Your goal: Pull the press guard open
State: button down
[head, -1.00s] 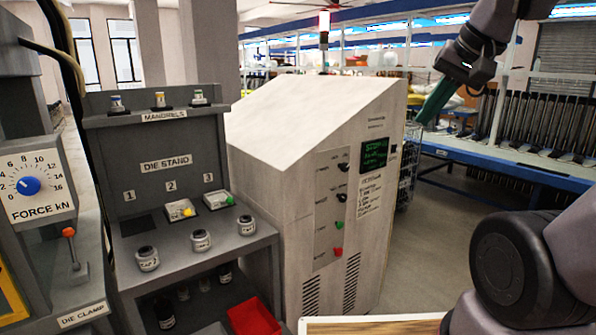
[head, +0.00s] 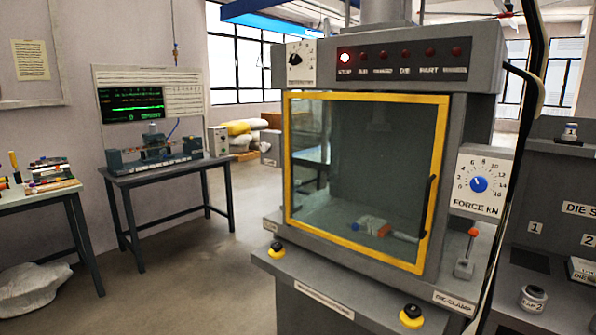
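The press guard (head: 350,150) is a clear panel in a yellow frame on the front of the grey press (head: 465,110). It looks shut across the opening. Its black upright handle (head: 427,205) is on the right side of the frame. Through the panel I see a small pale and blue part with an orange end (head: 372,226) on the press bed. My gripper is not in the head view now, so its opening and what it may hold are hidden.
A force dial (head: 478,184) and a red-knobbed die clamp lever (head: 466,252) sit right of the guard. Two yellow-and-black buttons (head: 411,315) are on the front ledge. The die stand (head: 560,240) is at right. Open floor (head: 200,270) lies to the left.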

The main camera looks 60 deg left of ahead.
aim_at(443, 102)
jog(key=u, duration=2)
jog(key=l+u, duration=0.1)
jog(key=u, duration=0.2)
jog(key=i+l+u, duration=0.25)
jog(key=l, duration=0.15)
